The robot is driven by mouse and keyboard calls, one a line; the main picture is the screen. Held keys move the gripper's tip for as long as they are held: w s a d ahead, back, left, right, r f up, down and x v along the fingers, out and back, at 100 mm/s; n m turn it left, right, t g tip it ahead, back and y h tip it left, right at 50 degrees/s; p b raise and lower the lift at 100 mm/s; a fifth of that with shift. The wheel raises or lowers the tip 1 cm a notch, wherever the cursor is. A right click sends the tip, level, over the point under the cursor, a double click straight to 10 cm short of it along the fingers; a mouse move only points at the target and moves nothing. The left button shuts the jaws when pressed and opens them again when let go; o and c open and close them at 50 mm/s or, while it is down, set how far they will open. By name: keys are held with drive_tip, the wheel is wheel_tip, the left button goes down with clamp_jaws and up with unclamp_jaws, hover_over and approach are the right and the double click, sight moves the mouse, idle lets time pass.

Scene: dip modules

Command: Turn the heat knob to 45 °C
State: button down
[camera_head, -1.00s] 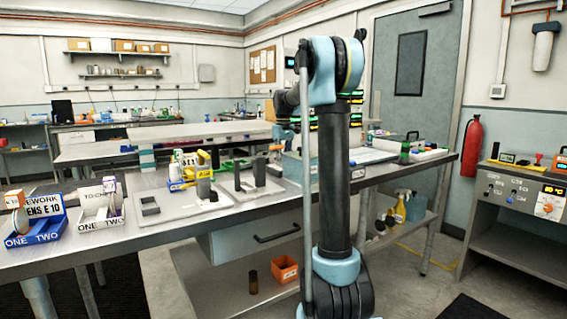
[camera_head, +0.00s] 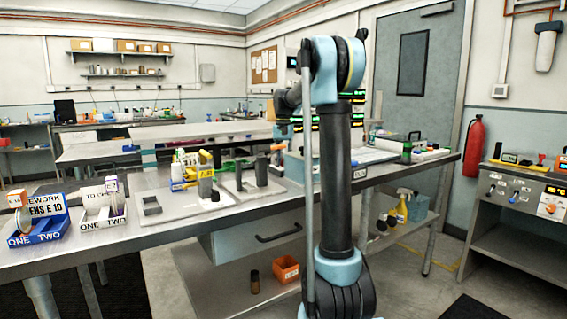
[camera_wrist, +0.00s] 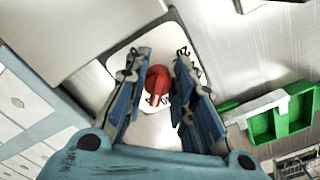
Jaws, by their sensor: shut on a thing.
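In the wrist view, a round red knob-like thing (camera_wrist: 158,78) with white marks sits over a pale plate with rounded corners (camera_wrist: 185,32). My gripper (camera_wrist: 157,62) is shut on this red thing, with a blue finger at each side of it. In the head view, my gripper is hidden behind my arm. An orange knob (camera_head: 550,208) on a white plate shows on the bench panel at the far right, below a small lit display (camera_head: 557,190). The display is too small to read surely.
A green tray-like part (camera_wrist: 280,118) lies right of my gripper. In the head view, the metal table (camera_head: 170,236) carries a blue sorting bin (camera_head: 38,236), a white bin (camera_head: 103,222) and several blocks. A light blue box (camera_head: 294,167) stands behind my arm.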

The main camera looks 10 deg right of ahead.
idle(0.4)
drive_tip(key=c, duration=1.5)
unclamp_jaws()
drive_tip(key=shift+w, duration=0.1)
wheel_tip(320, 180, up, 12)
drive_tip(key=shift+f, duration=0.1)
